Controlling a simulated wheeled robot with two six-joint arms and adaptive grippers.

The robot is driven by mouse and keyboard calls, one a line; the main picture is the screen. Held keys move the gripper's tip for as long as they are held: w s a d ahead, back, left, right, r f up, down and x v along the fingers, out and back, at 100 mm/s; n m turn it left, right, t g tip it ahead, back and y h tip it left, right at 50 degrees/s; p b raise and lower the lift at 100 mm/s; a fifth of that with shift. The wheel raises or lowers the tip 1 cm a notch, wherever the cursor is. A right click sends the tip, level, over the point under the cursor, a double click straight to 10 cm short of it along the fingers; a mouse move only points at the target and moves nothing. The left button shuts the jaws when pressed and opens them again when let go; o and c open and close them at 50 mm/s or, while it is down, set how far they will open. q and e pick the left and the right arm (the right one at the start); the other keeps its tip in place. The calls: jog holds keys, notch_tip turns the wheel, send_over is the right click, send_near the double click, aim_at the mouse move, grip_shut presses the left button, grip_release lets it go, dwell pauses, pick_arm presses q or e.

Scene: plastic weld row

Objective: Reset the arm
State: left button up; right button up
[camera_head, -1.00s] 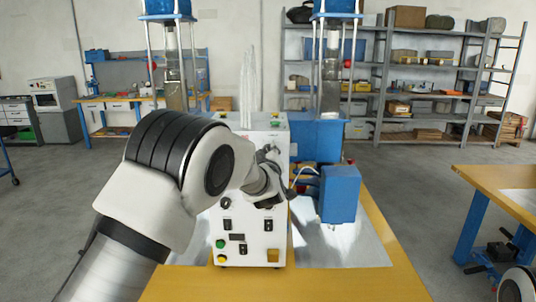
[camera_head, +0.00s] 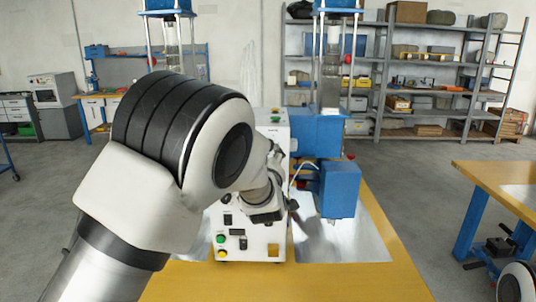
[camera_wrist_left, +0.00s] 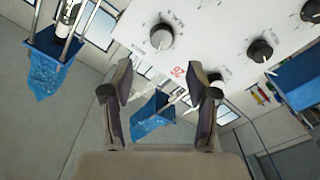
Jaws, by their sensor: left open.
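My left arm reaches in from the left in the head view, its large white-and-black joint covering much of the middle. My left gripper (camera_head: 270,213) is in front of the white control box (camera_head: 246,246), mostly hidden behind the wrist. In the left wrist view the gripper (camera_wrist_left: 162,98) is open, with nothing between its two dark fingers. The control box's white face (camera_wrist_left: 205,30) with several knobs is beyond the fingertips there. My right gripper is not in view.
The box stands on a yellow-edged table (camera_head: 385,285) beside a blue machine part (camera_head: 339,190). Another yellow table (camera_head: 495,178) stands at the right. Grey shelves (camera_head: 430,75) are at the back. Open floor (camera_head: 415,185) lies between the tables.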

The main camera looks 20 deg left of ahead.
pick_arm(q)
jog(key=s+a+f+g, duration=0.2)
jog(key=f, duration=0.8)
jog(key=s+a+f+g, duration=0.1)
jog(key=a+f+g, duration=0.1)
jog(key=f, duration=0.9)
jog(key=s+a+f+m+g, duration=0.1)
jog(key=s+f+g, duration=0.1)
jog(key=s+f, duration=0.4)
jog(key=s+a+f+m+g+h, duration=0.1)
jog(key=s+f+g, duration=0.1)
jog(key=s+f, duration=0.5)
jog(key=s+a+f+m+g+h, duration=0.1)
jog(key=s+f+g, duration=0.1)
jog(key=s+f, duration=0.5)
notch_tip(320, 180, down, 2)
jog(key=shift+f+g, duration=0.25)
jog(key=shift+g, duration=0.05)
jog(key=s+d+f+m+g+h, duration=0.1)
jog(key=s+f+m+g, duration=0.1)
jog(key=s, duration=1)
jog(key=s+d+f+m+g+h, duration=0.2)
jog(key=s+m+g, duration=0.2)
jog(key=s, duration=0.9)
jog(key=shift+d+f+m+g, duration=0.25)
jog(key=shift+m+g, duration=0.15)
jog(key=shift+m, duration=0.3)
jog(key=shift+s, duration=0.1)
